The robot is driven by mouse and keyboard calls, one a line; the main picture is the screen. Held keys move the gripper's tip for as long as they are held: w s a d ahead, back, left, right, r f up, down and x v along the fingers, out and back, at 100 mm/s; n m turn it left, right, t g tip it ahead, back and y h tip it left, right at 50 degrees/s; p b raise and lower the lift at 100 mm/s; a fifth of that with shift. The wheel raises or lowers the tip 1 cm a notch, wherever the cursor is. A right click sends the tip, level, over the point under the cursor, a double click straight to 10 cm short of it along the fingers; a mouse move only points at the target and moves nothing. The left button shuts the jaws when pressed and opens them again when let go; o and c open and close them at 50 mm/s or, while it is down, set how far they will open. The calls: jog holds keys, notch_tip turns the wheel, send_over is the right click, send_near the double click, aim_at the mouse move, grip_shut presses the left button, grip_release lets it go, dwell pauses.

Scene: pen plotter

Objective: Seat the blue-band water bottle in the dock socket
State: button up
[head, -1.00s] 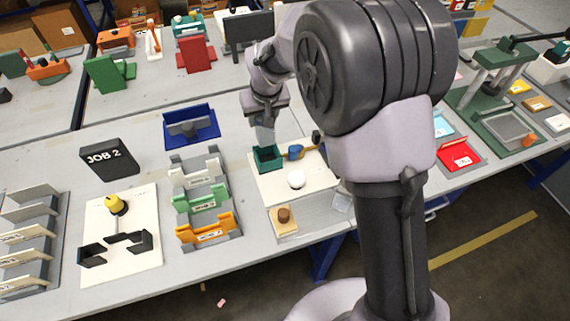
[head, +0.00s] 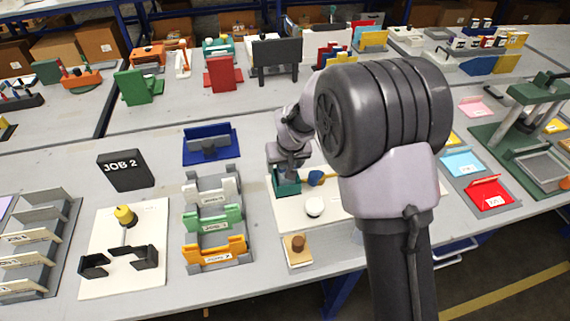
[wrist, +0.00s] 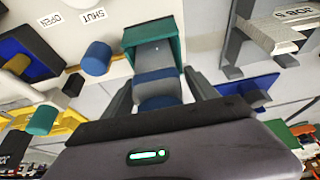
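The blue-band water bottle (wrist: 155,60) is grey and clear with a blue band, in the middle of the wrist view. Its far end is within the walls of the green dock socket (wrist: 175,27); whether it touches the bottom is hidden. My gripper (wrist: 159,82) has one finger on each side of the bottle, at the band, and appears shut on it. In the head view my gripper (head: 290,160) is directly above the dock socket (head: 287,187), and the bottle is mostly hidden there.
A blue knob (wrist: 97,57) stands beside the socket, near the SHUT label (wrist: 93,16) and the OPEN label (wrist: 51,19). Coloured racks (head: 215,225) stand to the left.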

jog(key=shift+r, duration=0.1)
jog(key=s+d+r+m+p, duration=0.1)
jog(key=s+d+r+p, duration=0.2)
jog(key=r, duration=0.6)
jog(key=s+d+r+m+p, duration=0.1)
jog(key=s+d+r, duration=0.2)
jog(key=s+r, duration=0.45)
jog(key=s+d+r+m, duration=0.2)
jog(key=s, duration=0.5)
jog(key=s+d+r+m+t, duration=0.1)
jog(key=s+d+r, duration=0.1)
jog(key=s, duration=0.5)
jog(key=s+d+r+m, duration=0.2)
jog(key=s+r, duration=0.2)
jog(key=s, duration=0.3)
jog(key=shift+s+d+r+m+t+y, duration=0.25)
jog(key=shift+s+d+m+t+y, duration=0.05)
jog(key=shift+s+d+y, duration=0.1)
